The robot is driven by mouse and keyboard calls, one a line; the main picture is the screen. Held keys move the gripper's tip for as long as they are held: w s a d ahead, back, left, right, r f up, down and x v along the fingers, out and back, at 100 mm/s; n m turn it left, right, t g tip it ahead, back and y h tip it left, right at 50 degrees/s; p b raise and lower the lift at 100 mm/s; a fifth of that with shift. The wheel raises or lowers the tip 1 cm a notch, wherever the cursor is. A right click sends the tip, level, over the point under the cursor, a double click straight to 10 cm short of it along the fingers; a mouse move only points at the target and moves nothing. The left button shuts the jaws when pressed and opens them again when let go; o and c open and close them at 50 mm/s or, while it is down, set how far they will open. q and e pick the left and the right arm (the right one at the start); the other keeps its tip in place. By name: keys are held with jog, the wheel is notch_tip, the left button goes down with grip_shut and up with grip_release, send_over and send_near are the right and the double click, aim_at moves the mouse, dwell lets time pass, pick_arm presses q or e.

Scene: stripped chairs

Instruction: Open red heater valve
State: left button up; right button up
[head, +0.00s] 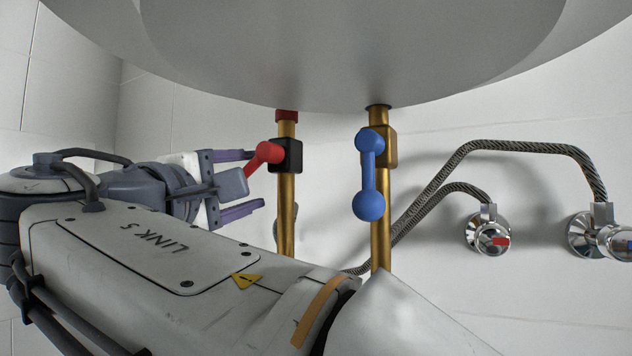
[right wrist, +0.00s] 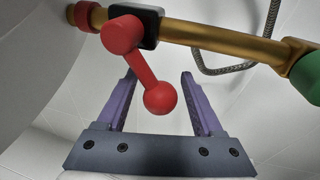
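The red valve lever (head: 267,152) sits on a black block on the left brass pipe (head: 287,210). In the head view it slants down and left, its lower end hidden behind my right gripper (head: 257,179). In the right wrist view the red lever (right wrist: 140,65) ends in a red ball (right wrist: 160,98), which appears between the two purple fingers of the gripper (right wrist: 158,76). The fingers are open, with gaps visible on both sides of the ball. My left gripper is not in view.
A blue lever (head: 369,175) hangs straight down on the right brass pipe (head: 381,235). The white heater tank (head: 350,55) is just above. Braided hoses (head: 530,147) run to chrome wall valves (head: 488,232) at the right. A green part (right wrist: 306,78) shows in the wrist view.

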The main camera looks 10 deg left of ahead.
jog(key=b+v, duration=0.3)
jog(key=v, duration=0.7)
jog(key=shift+s, duration=0.2)
jog(key=shift+a, duration=0.1)
